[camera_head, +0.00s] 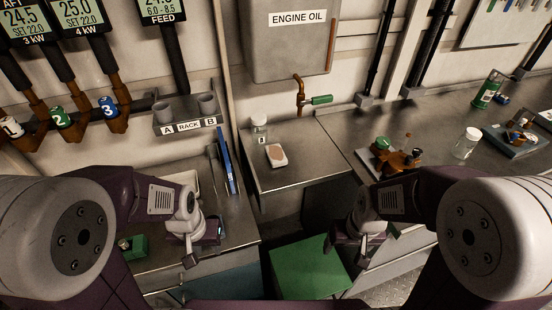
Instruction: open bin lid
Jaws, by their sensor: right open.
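The bin with its flat green lid (308,268) stands low in the gap between the benches, at the bottom centre of the head view. The lid appears closed and lies flat. My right gripper (330,245) is open and empty, hanging just above the lid's far right edge; I cannot tell whether it touches the lid. My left gripper (190,258) hangs over the front of the left bench, to the left of the bin. Its fingers are small and dark here, so I cannot tell whether it is open.
A metal bench (300,160) behind the bin carries a clear jar (259,128) and a small white block with a tan top (277,155). A blue folder (224,160) stands on the left bench, with a green box (134,248) near its front. A brown valve assembly (398,160) sits on the right bench.

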